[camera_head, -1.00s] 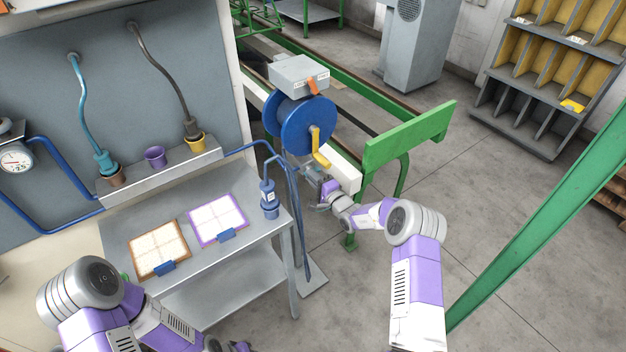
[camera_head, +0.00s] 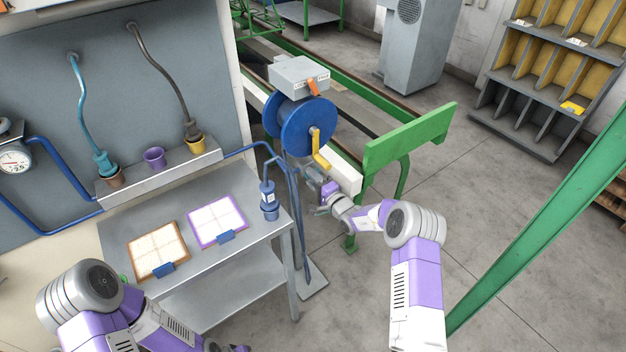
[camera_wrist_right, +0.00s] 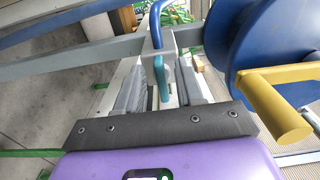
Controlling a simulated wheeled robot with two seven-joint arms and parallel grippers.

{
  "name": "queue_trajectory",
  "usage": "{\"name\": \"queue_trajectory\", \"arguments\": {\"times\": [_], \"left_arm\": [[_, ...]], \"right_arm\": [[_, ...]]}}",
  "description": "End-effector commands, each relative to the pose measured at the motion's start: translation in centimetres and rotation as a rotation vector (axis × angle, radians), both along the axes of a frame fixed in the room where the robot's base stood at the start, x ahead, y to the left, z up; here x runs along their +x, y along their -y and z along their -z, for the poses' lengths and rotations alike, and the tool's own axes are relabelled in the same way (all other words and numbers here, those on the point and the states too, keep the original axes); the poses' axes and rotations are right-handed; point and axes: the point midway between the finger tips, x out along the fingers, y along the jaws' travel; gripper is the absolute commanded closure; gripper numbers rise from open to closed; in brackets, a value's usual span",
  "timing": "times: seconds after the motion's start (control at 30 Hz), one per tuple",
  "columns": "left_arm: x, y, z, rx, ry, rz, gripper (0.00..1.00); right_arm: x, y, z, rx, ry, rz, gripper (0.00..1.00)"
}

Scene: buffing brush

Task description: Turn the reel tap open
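A small teal lever (camera_wrist_right: 161,76), which I take to be the reel tap, sits beside the blue hose reel (camera_wrist_right: 268,45) in the right wrist view. It stands between the two grey fingers of my right gripper (camera_wrist_right: 160,92), on a blue pipe and grey bar. The fingers are apart, with a gap beside the lever; I cannot tell whether either touches it. In the head view my right gripper (camera_head: 314,186) is below the blue reel (camera_head: 306,126), and the tap is too small to make out. My left gripper (camera_head: 228,348) is mostly cut off at the bottom edge.
The reel's yellow crank (camera_head: 320,150) hangs close to my right gripper and also shows in the wrist view (camera_wrist_right: 270,104). A grey box with an orange lever (camera_head: 298,74) tops the reel. A green frame (camera_head: 410,138) stands right of it. A metal table (camera_head: 190,260) is left.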

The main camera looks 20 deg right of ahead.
Motion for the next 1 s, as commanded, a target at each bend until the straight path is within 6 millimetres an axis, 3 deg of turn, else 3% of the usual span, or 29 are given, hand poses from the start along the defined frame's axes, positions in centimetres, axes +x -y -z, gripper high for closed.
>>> {"name": "queue_trajectory", "arguments": {"times": [0.27, 0.7, 1.0], "left_arm": [[0.0, 0.0, -0.1, 0.0, 0.0, 0.0, 0.57], [0.0, 0.0, -0.8, 0.0, 0.0, 0.0, 0.57], [0.0, 0.0, -0.9, 0.0, 0.0, 0.0, 0.57]], "right_arm": [[-0.3, 0.1, 0.1, 0.001, -0.003, 0.0, 0.63], [-5.8, 2.2, 0.0, 0.0, -0.002, 0.0, 0.63], [-7.2, 2.6, 0.0, 0.001, 0.0, 0.0, 0.63]]}}
